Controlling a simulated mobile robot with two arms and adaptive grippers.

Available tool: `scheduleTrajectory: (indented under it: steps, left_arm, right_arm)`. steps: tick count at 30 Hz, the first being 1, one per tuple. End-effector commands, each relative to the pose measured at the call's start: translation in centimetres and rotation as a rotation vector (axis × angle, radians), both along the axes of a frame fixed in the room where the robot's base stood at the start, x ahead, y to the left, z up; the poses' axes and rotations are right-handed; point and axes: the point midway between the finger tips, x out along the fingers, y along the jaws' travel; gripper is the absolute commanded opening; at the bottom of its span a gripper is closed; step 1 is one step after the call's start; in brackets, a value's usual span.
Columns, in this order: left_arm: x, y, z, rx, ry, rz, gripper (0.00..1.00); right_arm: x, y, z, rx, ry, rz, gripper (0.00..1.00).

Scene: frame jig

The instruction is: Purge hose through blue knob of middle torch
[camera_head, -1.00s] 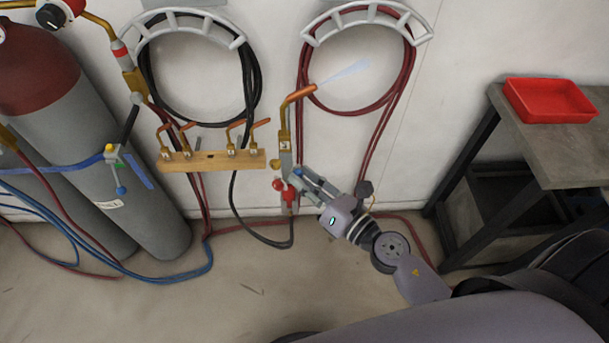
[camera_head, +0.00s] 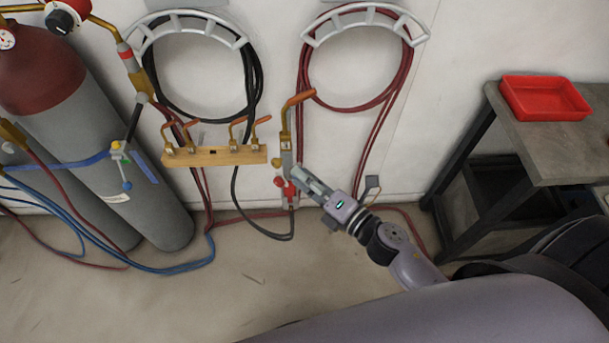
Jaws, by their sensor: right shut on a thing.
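A torch (camera_head: 285,142) with a brass body and bent copper tip stands upright against the wall, right of the wooden rack. Red knobs and fittings (camera_head: 280,181) show at its lower end. My right gripper (camera_head: 296,175) reaches in from the lower right and is shut at the torch's valve end. The small part between its fingers is hidden, and no blue knob shows on this torch. No jet shows at the tip. A black hose (camera_head: 236,195) and a red hose (camera_head: 240,217) run below the torch. My left gripper is not in view.
A wooden rack (camera_head: 213,156) holds several copper tips. Hoses hang coiled on two wall hangers (camera_head: 365,14). Gas cylinders (camera_head: 110,150) stand at the left, with blue hoses on the floor. A workbench (camera_head: 555,152) with a red tray (camera_head: 544,100) stands at the right.

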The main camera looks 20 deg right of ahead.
Motion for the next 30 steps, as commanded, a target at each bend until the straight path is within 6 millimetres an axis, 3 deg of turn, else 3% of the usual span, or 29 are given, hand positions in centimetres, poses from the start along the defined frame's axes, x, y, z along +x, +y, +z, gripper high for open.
scheduleTrajectory:
  steps: [14, 15, 23, 30]
  left_arm:
    - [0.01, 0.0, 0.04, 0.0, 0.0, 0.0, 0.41]
    - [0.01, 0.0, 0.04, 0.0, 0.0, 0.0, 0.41]
    - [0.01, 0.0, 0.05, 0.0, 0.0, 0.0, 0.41]
    - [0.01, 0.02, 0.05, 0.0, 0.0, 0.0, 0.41]
  right_arm:
    - [-0.02, -0.01, -0.12, 0.01, 0.007, 0.0, 0.0]
    - [-0.02, -0.01, -0.12, 0.009, 0.007, 0.0, 0.24]
    - [-0.01, -0.01, -0.06, 0.009, 0.006, 0.0, 0.41]
    - [-0.01, -0.01, -0.03, 0.009, 0.005, 0.0, 0.42]
